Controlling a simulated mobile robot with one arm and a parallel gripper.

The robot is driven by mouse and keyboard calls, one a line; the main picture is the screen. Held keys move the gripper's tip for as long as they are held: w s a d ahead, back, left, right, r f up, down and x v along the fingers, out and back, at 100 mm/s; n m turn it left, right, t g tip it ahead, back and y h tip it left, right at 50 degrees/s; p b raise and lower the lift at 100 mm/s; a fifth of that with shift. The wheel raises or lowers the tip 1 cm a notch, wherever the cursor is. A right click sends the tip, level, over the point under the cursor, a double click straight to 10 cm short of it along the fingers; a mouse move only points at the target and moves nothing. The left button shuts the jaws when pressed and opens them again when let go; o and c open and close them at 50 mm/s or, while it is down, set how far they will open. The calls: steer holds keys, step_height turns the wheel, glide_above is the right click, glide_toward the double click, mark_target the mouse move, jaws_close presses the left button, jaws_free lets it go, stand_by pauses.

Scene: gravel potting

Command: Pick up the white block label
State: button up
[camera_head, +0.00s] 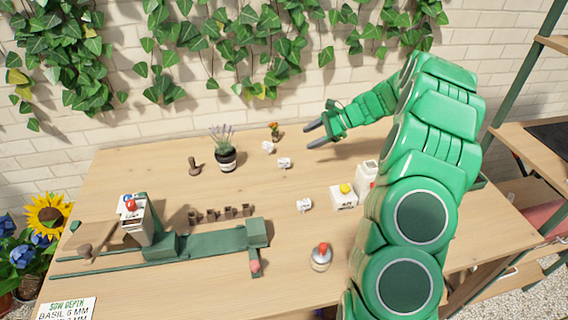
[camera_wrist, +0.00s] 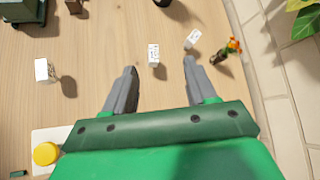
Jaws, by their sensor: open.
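Three small white block labels stand apart on the wooden table. One (camera_head: 268,147) is at the back beside an orange flower, one (camera_head: 284,163) is a little nearer, and one (camera_head: 304,205) is nearer the front. In the wrist view they are the far right block (camera_wrist: 192,39), the middle block (camera_wrist: 153,55) with dark marks, and the left block (camera_wrist: 42,70). My gripper (camera_head: 315,134) is open and empty above the back of the table. In the wrist view its fingers (camera_wrist: 158,88) spread apart, with the middle block beyond them.
A small orange flower (camera_head: 274,131) and a potted lavender (camera_head: 225,158) stand near the back blocks. A white box with a yellow knob (camera_head: 344,196) and a white bottle (camera_head: 367,176) stand near my arm. A green fixture (camera_head: 200,242) fills the front left. The brick wall borders the table's back.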

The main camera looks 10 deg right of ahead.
step_height(320, 180, up, 4)
steer(key=a+f+m+y, duration=0.1)
steer(key=a+m+y, duration=0.1)
glide_toward(288, 160)
steer(key=x, duration=0.4)
steer(key=shift+s+d+f, duration=0.1)
steer(key=shift+s+f, duration=0.15)
steer(key=shift+s, duration=0.05)
steer(key=shift+w+r+x, duration=0.1)
steer(key=shift+w+x, duration=0.05)
steer(key=shift+x, duration=1.15)
steer(key=shift+w+r+x, duration=0.1)
steer(key=shift+x, duration=1.2)
steer(key=shift+w+r+x, duration=0.1)
steer(key=shift+w+x, duration=0.05)
steer(key=shift+x, duration=1.1)
jaws_close()
